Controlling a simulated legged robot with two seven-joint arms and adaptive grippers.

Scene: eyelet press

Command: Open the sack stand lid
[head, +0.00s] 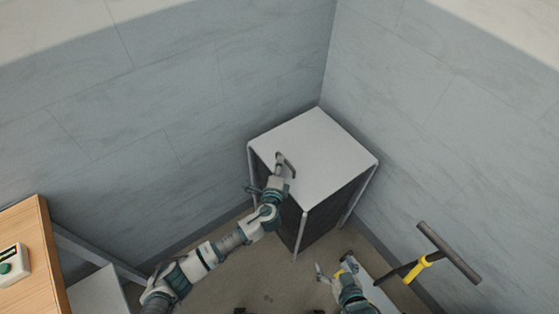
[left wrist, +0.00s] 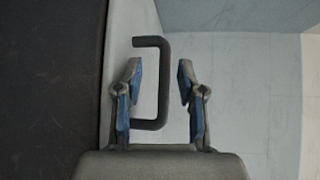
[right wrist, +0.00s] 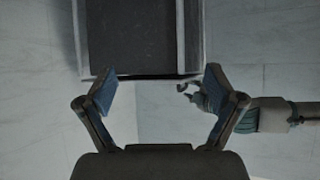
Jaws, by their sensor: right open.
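The sack stand has a flat, pale lid (head: 318,142), dark sides (head: 318,217) and thin metal legs, and stands in the corner. The lid lies level, closed on top. A dark grey bracket handle (head: 287,165) is on the lid near its front left edge; it also shows in the left wrist view (left wrist: 163,85). My left gripper (head: 277,176) is at this handle. In the left wrist view its fingers (left wrist: 158,85) are apart, with the handle's bar between them and a gap to the right finger. My right gripper (head: 335,268) is open and empty, low in front of the stand.
Grey walls meet behind the stand. A T-shaped tool with a dark bar (head: 449,252) and yellow grip (head: 418,269) is at the right. A wooden-topped table (head: 28,237) with a green-button box (head: 12,262) is at the left. Floor shows in front of the stand.

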